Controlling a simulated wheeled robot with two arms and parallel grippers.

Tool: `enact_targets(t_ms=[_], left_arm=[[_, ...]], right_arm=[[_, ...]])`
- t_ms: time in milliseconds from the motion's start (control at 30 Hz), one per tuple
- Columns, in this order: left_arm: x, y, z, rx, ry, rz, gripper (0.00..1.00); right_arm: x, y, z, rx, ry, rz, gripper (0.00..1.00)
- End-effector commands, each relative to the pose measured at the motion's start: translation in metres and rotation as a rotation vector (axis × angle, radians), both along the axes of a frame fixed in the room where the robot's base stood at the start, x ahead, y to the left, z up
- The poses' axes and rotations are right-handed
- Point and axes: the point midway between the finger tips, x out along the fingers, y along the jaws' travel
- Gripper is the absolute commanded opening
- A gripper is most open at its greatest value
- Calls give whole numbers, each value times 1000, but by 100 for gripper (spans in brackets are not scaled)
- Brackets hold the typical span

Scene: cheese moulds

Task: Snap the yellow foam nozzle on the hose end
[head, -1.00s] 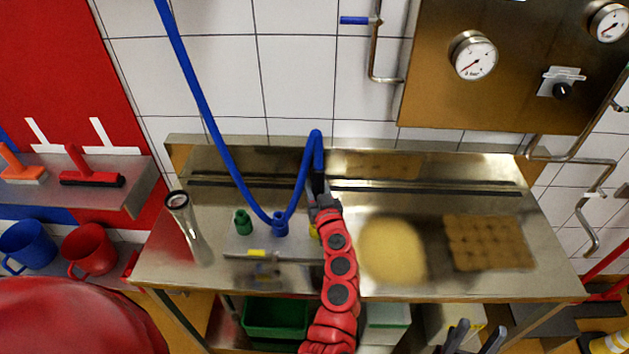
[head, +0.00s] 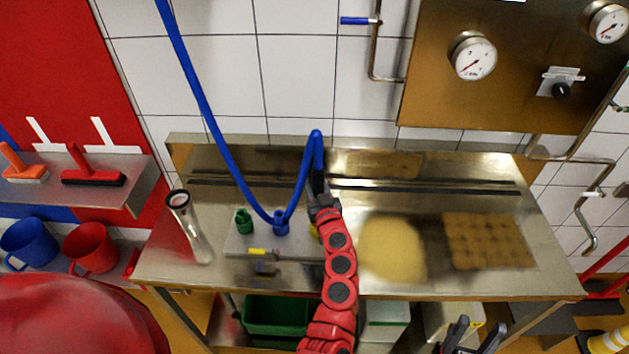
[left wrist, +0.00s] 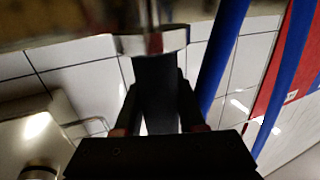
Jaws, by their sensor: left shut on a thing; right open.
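The blue hose (head: 222,150) hangs from the top left, dips low and loops up to a peak above my left gripper. My left gripper (head: 320,198) is shut on the hose end, a dark cylinder (left wrist: 156,90) between its fingers in the left wrist view, with a metal collar above. The yellow foam nozzle (head: 313,230) is mostly hidden behind my left arm, so how it stands to the hose end cannot be told. A green nozzle (head: 243,222) and a blue nozzle (head: 281,222) stand upright to its left. My right gripper (head: 470,338) is open and empty at the lower right.
The nozzles stand on a pale board (head: 240,248) on the steel table (head: 440,288). A clear tube (head: 190,225) stands at left. A round yellow disc (head: 392,250) and a brown block mould (head: 487,241) lie at right. A slotted ledge runs along the back.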

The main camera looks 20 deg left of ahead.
Motion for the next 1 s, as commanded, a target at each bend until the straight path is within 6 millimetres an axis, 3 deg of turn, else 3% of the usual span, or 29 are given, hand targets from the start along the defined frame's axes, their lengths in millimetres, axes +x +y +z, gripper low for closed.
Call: enact_targets(t_ms=[1000], left_arm=[[0,0,-21,1,-1,0,0]], right_arm=[[0,0,-11,0,0,0,50]])
